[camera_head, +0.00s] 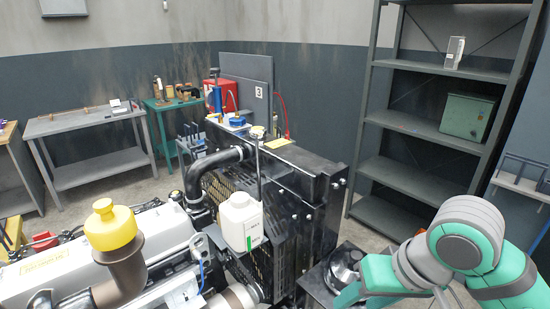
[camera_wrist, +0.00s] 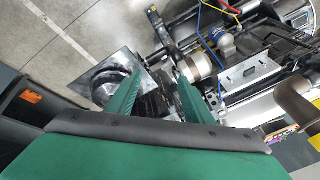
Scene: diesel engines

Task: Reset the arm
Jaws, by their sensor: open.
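My arm, green and grey, reaches in from the lower right of the head view. My gripper (camera_wrist: 150,95) shows in the wrist view as two green fingers spread apart, with nothing held between them. In the head view its green end sits low, beside a dark metal stand with a round part (camera_head: 345,264). The wrist view shows a square metal plate (camera_wrist: 92,76) on the left, partly hidden behind the left finger. The diesel engine (camera_head: 160,235) fills the lower left of the head view, and part of it shows at the right of the wrist view.
A black radiator frame (camera_head: 300,200) stands close to the left of my arm, with a white plastic bottle (camera_head: 240,222) on its near side. A grey shelf rack (camera_head: 405,125) stands behind my arm. Workbenches (camera_head: 85,125) line the back left. Some floor is clear near the rack.

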